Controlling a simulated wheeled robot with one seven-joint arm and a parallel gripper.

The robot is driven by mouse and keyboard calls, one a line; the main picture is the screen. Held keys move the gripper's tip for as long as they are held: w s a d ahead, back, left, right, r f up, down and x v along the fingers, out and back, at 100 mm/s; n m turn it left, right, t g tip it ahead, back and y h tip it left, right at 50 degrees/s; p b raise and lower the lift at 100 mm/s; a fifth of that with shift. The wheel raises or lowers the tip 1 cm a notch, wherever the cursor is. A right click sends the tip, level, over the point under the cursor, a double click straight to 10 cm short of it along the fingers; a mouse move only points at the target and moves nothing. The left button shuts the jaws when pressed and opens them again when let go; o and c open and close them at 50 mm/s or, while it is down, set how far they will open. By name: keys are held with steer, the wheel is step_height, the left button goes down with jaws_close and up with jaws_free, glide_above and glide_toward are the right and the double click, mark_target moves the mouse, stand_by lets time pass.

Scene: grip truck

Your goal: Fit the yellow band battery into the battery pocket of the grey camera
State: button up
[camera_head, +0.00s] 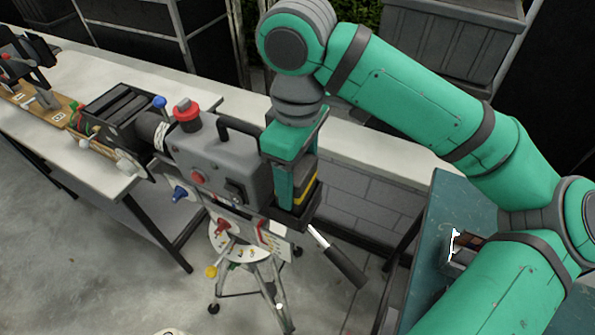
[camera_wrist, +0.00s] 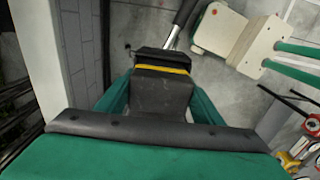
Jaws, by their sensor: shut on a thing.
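The grey camera (camera_head: 215,160) stands upright on a tripod in the middle of the head view, with a red knob on top and a black carry handle. The yellow band battery (camera_head: 308,188) is a dark block at the camera's right side. My gripper (camera_head: 296,192) points down and is shut on it. In the wrist view the battery (camera_wrist: 160,92) lies between my green fingers, its yellow band across its far part. A dark ledge (camera_head: 292,215) is just below the battery at the camera's right end. I cannot tell whether the battery is seated; the pocket's inside is hidden.
A white bench (camera_head: 65,75) with a wooden tray and gear runs behind the camera. A dark pan handle (camera_head: 345,262) sticks out at lower right. A teal table (camera_head: 435,225) stands at right, partly behind my arm. Grey floor lies between.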

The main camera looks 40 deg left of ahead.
steer(key=shift+d+f, duration=0.15)
steer(key=shift+f, duration=0.05)
steer(key=o, duration=1.4)
steer(key=shift+c, duration=0.2)
steer(key=shift+o, duration=0.6)
steer(key=shift+s+a, duration=0.2)
step_height(320, 180, up, 11)
steer(key=shift+f, duration=0.15)
